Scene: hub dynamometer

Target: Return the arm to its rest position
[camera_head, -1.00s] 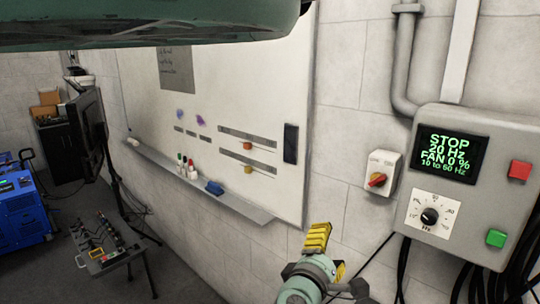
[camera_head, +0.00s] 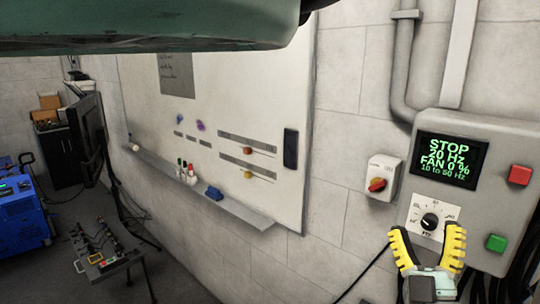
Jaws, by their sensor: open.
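My gripper (camera_head: 430,248) is at the lower right, with its two yellow ridged fingers spread apart and pointing up. Nothing shows between the fingers except the box front behind them. It appears in front of the lower part of the grey control box (camera_head: 479,128), just below the white dial plate with the black knob (camera_head: 430,222). I cannot tell whether a finger touches the box. The box display (camera_head: 449,161) reads STOP, 20 Hz, FAN 0 %. Part of my arm shows below the gripper at the bottom edge.
The box also carries a red button (camera_head: 520,175) and a green button (camera_head: 496,242). A red rotary switch (camera_head: 377,185) is on the wall to its left. A whiteboard (camera_head: 240,100) with a marker ledge (camera_head: 235,206) spans the middle. A cart (camera_head: 108,262) and blue machine (camera_head: 22,213) stand left.

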